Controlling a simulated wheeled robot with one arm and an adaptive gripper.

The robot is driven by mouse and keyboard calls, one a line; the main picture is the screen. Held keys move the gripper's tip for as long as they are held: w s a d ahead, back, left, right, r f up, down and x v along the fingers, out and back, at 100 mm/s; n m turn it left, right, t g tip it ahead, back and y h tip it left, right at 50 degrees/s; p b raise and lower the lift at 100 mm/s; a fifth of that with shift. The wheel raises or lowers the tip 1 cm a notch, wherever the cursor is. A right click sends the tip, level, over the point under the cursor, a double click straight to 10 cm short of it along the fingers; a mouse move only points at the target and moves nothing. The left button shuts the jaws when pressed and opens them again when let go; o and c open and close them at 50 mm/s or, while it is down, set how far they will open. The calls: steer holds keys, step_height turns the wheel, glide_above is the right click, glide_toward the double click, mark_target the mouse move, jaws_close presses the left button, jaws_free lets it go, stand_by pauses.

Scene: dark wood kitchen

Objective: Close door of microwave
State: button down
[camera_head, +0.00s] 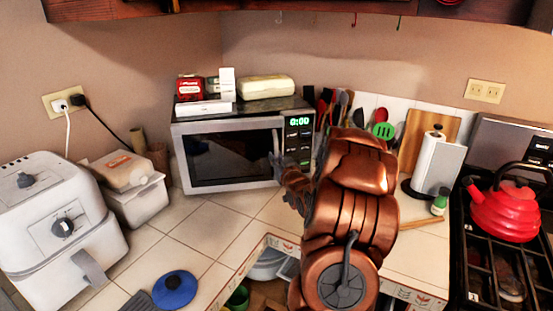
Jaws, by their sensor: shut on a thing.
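The microwave (298,152) stands on the tiled counter in the corner, with a dark window, a silver frame and a green lit display. Its door (230,158) looks flush with the body or very nearly so; a small gap cannot be ruled out from this angle. My gripper (277,158) is at the right edge of the door, beside the control panel, and is shut on the door's edge or handle. The fingertips are small and dark, and my copper arm hides part of the gripper and the microwave's lower right.
Boxes and a wrapped loaf-like pack (266,87) lie on top of the microwave. A white air fryer (62,222) and a bin (137,200) stand left. Utensils, a paper towel roll (438,165) and a red kettle (505,212) stand right. Bare counter lies before the microwave.

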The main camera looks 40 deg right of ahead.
steer(key=shift+w+d+b, duration=0.6)
steer(key=shift+w+d, duration=0.6)
steer(key=shift+w, duration=0.3)
steer(key=shift+w+d+r, duration=0.15)
steer(key=c, duration=1.1)
jaws_free()
steer(key=shift+w, duration=0.1)
steer(key=v, duration=1.2)
steer(key=shift+d, duration=0.1)
